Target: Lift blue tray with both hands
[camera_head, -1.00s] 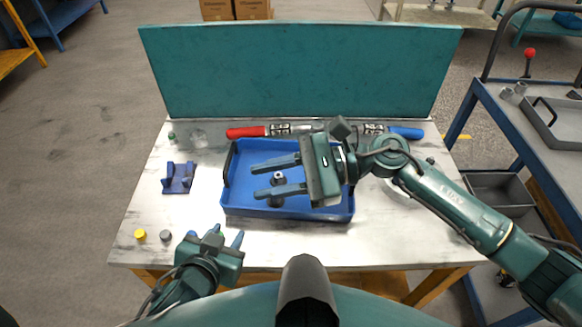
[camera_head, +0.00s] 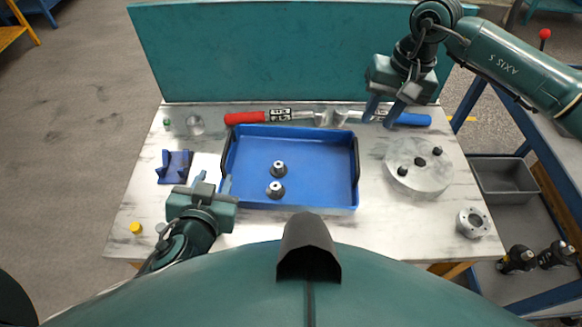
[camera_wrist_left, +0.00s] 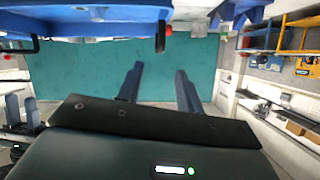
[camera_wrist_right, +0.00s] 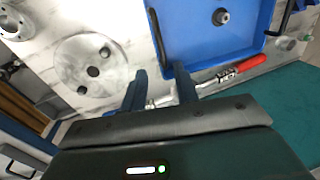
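The blue tray (camera_head: 315,155) lies flat on the table, with a black handle on its left and right ends. Two small metal-and-black parts (camera_head: 278,168) stand inside it. My left gripper (camera_head: 213,184) is open and empty, low at the tray's front left corner. Its spread fingers show in the left wrist view (camera_wrist_left: 160,85), with the tray (camera_wrist_left: 95,22) above them. My right gripper (camera_head: 383,112) is open and empty, raised past the tray's back right corner. In the right wrist view its fingers (camera_wrist_right: 160,85) point towards the tray's handle end (camera_wrist_right: 157,38).
A round metal plate (camera_head: 418,168) with dark knobs sits right of the tray. A metal ring (camera_head: 472,222) is at the front right. Torque wrenches with a red handle (camera_head: 245,118) and a blue handle (camera_head: 412,119) lie behind the tray. A blue stand (camera_head: 174,167) is at left.

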